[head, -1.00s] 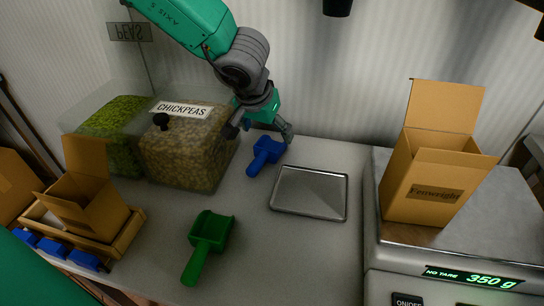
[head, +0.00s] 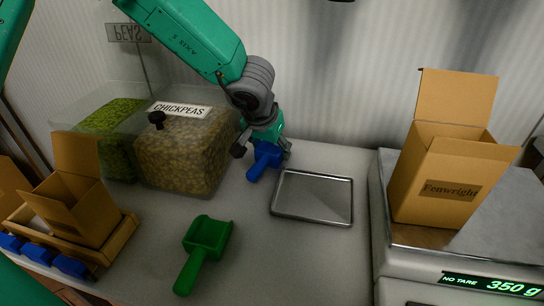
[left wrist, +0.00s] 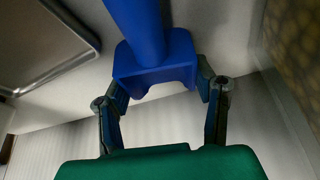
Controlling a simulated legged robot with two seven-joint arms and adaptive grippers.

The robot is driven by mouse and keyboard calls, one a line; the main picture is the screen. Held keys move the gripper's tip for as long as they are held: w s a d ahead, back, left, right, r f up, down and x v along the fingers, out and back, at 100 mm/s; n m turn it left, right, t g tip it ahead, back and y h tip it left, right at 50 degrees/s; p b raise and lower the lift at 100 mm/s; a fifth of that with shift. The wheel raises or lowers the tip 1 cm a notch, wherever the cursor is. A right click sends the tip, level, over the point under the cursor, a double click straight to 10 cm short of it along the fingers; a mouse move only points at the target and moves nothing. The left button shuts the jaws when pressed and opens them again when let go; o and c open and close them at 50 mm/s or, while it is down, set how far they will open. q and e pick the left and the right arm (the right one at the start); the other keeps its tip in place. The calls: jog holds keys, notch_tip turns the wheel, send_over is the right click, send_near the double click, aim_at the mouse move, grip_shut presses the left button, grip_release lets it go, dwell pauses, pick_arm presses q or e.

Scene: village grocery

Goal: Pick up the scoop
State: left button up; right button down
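My left gripper (head: 264,152) is down at the scoop's head. In the left wrist view the gripper (left wrist: 163,92) is open, with a finger on each side of the blue scoop's head (left wrist: 155,65); whether either finger touches it I cannot tell. A green scoop (head: 208,240) lies nearer to me, its handle pointing towards me, with no gripper at it. My right gripper is not in view.
The chickpeas bin (head: 180,155) stands close left of my gripper, with a bin of peas (head: 112,125) beyond. A metal tray (head: 313,215) lies right of the blue scoop. A scale (head: 420,262) bears an open Fenwright box (head: 445,185). Another open box (head: 75,205) stands at left.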

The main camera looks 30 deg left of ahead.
pick_arm(q)
jog(key=shift+a+f, duration=0.1)
jog(key=c, duration=0.4)
jog(key=shift+o, duration=0.2)
jog(key=shift+a, duration=0.15)
